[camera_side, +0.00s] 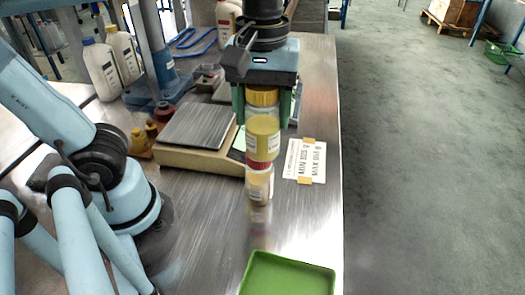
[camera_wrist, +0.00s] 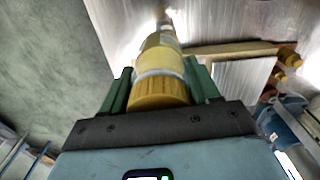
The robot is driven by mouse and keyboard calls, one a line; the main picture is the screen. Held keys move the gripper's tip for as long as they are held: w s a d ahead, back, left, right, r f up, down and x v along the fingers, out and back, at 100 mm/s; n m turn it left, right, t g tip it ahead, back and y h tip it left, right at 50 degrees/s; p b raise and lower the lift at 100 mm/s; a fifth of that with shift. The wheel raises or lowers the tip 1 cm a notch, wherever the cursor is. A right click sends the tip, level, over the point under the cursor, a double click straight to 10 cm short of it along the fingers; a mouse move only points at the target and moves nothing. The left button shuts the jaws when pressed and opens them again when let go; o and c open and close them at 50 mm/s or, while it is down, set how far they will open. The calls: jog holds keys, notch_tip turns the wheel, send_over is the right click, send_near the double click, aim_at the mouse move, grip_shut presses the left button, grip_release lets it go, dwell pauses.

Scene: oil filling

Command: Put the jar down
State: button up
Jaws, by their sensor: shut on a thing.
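My gripper (camera_side: 262,108) points down over the metal table with its green fingers closed on a jar (camera_side: 262,138). The jar has a yellow lid, clear walls and yellow oil in it, and hangs upright. In the wrist view its yellow lid and oil-filled body (camera_wrist: 160,62) lie between the fingers (camera_wrist: 158,92). Directly below it in the side view is a second, smaller-looking jar (camera_side: 260,188) with a red lid and pale label, upright on the table. The held jar's base overlaps the red lid in the picture; I cannot tell whether they touch.
A scale (camera_side: 198,128) with a flat metal plate stands left of the jars. A printed card (camera_side: 305,160) is taped down at the right. A green tray (camera_side: 288,268) lies at the front. White bottles (camera_side: 103,68) stand at the back left. The table's right edge is close.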

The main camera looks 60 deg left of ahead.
jog(key=s+a+r+n, duration=0.25)
jog(key=a+n, duration=0.45)
jog(key=a, duration=0.4)
jog(key=shift+s+a+f, duration=0.1)
jog(key=shift+a+f, duration=1.6)
jog(key=shift+a, duration=0.3)
jog(key=shift+w+a+f, duration=0.1)
jog(key=shift+a+f, duration=1.65)
jog(key=shift+a, duration=0.25)
jog(key=shift+s+a+f, duration=0.1)
jog(key=shift+a+f, duration=1.6)
jog(key=shift+a, duration=0.3)
jog(key=o, duration=1.1)
jog(key=shift+f, duration=0.1)
jog(key=shift+o, duration=0.2)
notch_tip(320, 180, up, 12)
